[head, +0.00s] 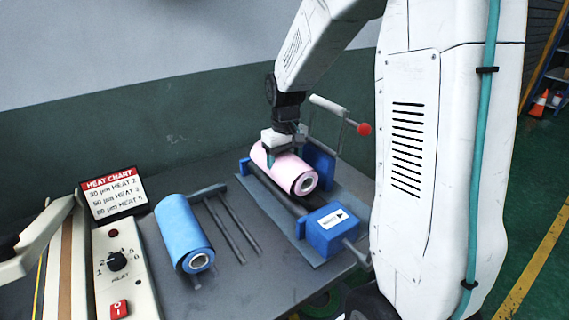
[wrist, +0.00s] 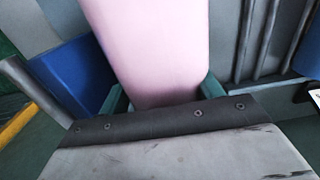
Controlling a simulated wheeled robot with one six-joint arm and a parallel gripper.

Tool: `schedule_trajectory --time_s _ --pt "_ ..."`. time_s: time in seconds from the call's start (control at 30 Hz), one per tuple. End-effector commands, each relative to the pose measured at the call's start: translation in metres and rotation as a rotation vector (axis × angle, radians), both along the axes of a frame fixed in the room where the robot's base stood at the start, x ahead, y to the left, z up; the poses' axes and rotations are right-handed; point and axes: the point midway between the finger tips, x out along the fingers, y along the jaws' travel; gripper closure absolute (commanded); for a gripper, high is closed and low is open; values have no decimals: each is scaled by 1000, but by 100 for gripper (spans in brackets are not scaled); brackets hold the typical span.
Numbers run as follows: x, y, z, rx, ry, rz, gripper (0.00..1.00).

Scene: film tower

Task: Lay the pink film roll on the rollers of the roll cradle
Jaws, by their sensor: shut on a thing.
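The pink film roll (head: 283,168) is in my gripper, at the roll cradle. My gripper (head: 285,155) points down from above and is shut around the middle of the roll. In the wrist view the pink roll (wrist: 155,45) fills the middle, with a green finger on each side. The roll cradle (head: 326,232) has blue end blocks and dark rollers (head: 277,192). The roll lies along the rollers, over them. I cannot tell whether it touches them, as its underside is hidden.
A blue film roll (head: 184,232) lies on a rack with bare rods (head: 232,228) to the left. A heat control box (head: 120,262) and a heat chart sign (head: 112,192) stand at the far left. A lever with a red knob (head: 364,129) rises behind the cradle.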

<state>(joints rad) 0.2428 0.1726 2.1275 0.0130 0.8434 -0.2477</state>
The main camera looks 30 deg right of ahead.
Motion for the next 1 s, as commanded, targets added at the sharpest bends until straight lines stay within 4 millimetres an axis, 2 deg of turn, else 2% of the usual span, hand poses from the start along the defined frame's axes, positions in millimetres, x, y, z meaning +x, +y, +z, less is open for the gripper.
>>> schedule_trajectory --time_s 0.57,1.0 --pt "0 0 0 0 -1 0 78" --pt "0 0 -7 0 0 0 78"
